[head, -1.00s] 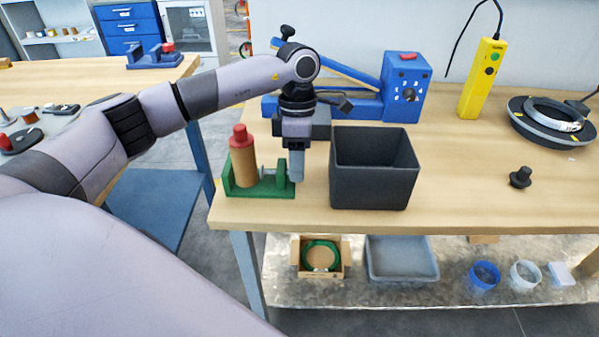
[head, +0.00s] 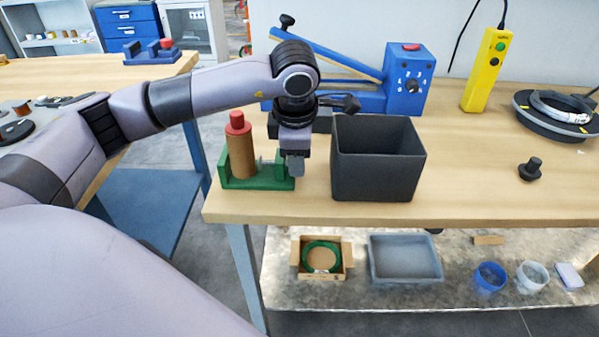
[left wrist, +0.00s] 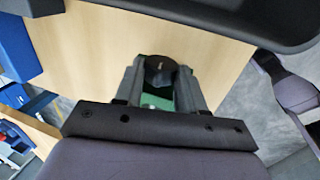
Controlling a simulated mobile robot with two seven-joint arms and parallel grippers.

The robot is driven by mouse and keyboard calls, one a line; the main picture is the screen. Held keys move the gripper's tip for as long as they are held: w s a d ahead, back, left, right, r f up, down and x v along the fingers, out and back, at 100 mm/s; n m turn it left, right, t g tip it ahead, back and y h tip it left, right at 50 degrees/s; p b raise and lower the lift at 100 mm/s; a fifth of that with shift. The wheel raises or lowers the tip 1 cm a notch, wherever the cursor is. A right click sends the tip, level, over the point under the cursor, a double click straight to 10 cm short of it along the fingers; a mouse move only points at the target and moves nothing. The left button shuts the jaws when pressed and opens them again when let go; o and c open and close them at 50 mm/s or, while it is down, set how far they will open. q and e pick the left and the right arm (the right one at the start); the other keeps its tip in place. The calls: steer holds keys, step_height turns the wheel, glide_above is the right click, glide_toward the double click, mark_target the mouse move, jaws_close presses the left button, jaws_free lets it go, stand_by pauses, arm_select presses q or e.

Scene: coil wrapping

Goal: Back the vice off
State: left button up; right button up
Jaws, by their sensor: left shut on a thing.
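The green vice (head: 238,184) sits at the near left edge of the wooden bench. A brown cylinder (head: 240,157) with a red top stands upright at its left end. A short grey screw shows to the right of the cylinder. My left gripper (head: 296,168) points down at the vice's right end and covers part of it. In the left wrist view a dark round knob (left wrist: 159,71) lies between the two fingers, with green vice (left wrist: 155,101) behind it. The fingers are shut on this knob. Whether the cylinder touches the vice jaws is unclear. My right gripper is not in view.
A dark open bin (head: 375,180) stands close to the right of my left gripper. A blue lever device (head: 370,98) is behind. A yellow control box (head: 484,70), a black ring stand (head: 530,113) and a small black knob (head: 530,169) are farther right. The bench front right is clear.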

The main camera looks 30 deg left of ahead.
arm_select(q)
steer(key=shift+a, duration=0.1)
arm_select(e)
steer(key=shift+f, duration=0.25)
arm_select(q)
steer(key=shift+s+f+t+y+b, duration=0.1)
steer(key=shift+f+t+y+b, duration=0.3)
steer(key=shift+b, duration=0.5)
steer(key=b, duration=0.1)
steer(key=t+b, duration=0.1)
steer(key=b, duration=0.1)
steer(key=shift+s+d+f+t+y+b, duration=0.1)
steer(key=shift+s+d+t+y+b, duration=0.1)
steer(key=shift+t+y+b, duration=0.15)
steer(key=shift+b, duration=0.4)
steer(key=shift+s+r+t+y+b, duration=0.1)
steer(key=shift+r+t+y+b, duration=0.15)
steer(key=shift+t+y+b, duration=0.15)
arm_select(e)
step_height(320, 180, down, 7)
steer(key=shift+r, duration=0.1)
